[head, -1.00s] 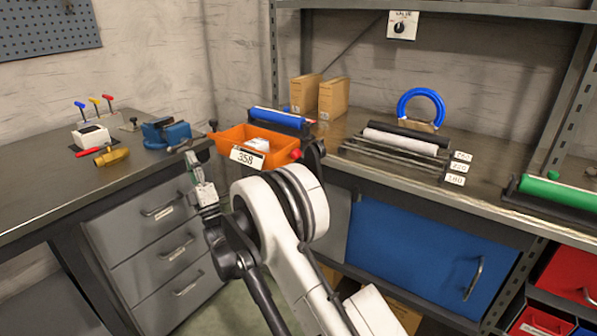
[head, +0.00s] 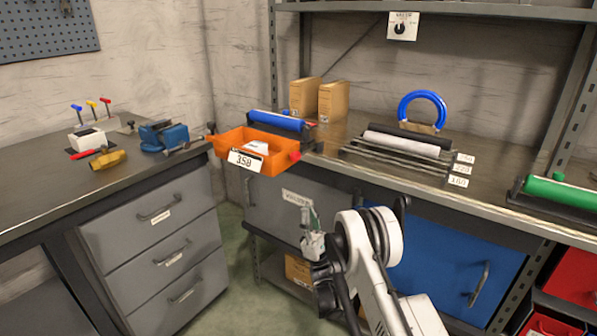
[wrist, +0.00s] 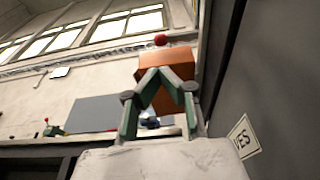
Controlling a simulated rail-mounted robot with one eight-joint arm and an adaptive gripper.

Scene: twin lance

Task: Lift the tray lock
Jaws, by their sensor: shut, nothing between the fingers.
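My gripper (head: 309,208) is shut and empty, below and right of the tray, in front of the grey cabinet front. In the wrist view my gripper (wrist: 167,72) points up with its fingertips together. The orange tray (wrist: 168,57) shows beyond the fingers, partly hidden by them, with the red knob (wrist: 160,39) above it. They look apart.
A blue roller (head: 276,120) lies behind the tray. A blue vise (head: 163,136) stands left of it. The grey cabinet front (head: 283,205) is close to my gripper. The blue cabinet door (head: 440,245) is right of my arm.

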